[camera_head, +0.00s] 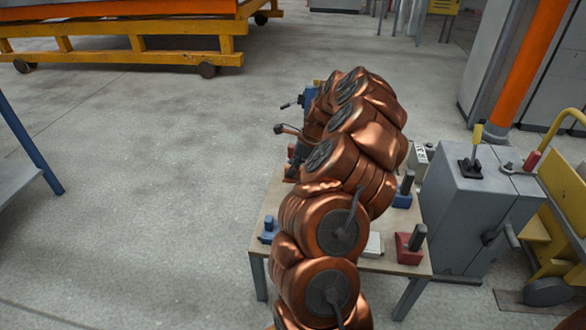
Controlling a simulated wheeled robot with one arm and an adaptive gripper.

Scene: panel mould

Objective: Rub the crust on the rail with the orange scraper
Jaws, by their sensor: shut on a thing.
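My copper-coloured arm rises over the small workbench (262,240) and bends down on its far left side. My gripper (296,158) is a small dark shape at the arm's end, partly hidden by the arm. It is shut on the orange scraper, of which at most a small reddish patch (291,173) shows below it. I cannot tell whether that patch touches anything. The rail and its crust cannot be made out; my arm covers the middle of the bench.
On the bench are a blue block (269,231), a red block with a dark post (411,244), another blue block (403,194) and a white box (373,246). A grey cabinet (478,215) stands close at right. The floor (140,190) at left is clear.

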